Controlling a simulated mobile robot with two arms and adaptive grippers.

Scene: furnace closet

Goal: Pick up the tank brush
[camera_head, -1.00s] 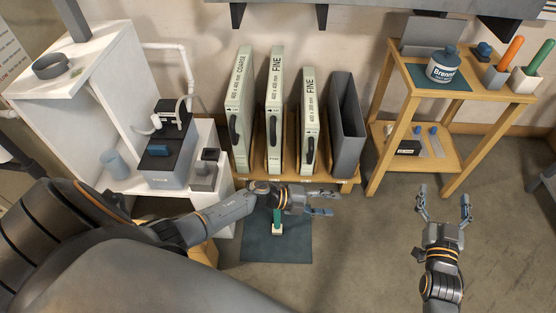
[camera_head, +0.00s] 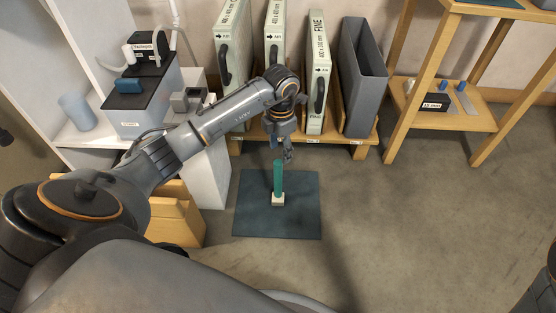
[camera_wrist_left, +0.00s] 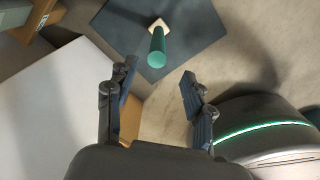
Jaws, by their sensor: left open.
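The tank brush (camera_head: 278,180) stands upright on a dark mat (camera_head: 300,220) on the floor, green handle up and a pale block at its foot. My left gripper (camera_head: 287,153) is above and just behind the handle's top in the head view, pointing down. In the left wrist view the brush (camera_wrist_left: 157,45) shows beyond the open fingers of the left gripper (camera_wrist_left: 158,95), between them in width and apart from them. The fingers are empty. My right gripper is out of the head view.
Several pale filter boxes (camera_head: 318,85) and a grey bin (camera_head: 362,85) stand on a low wooden rack behind the mat. A white cabinet (camera_head: 205,165) is at left, a wooden shelf (camera_head: 440,119) at right. Floor right of the mat is clear.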

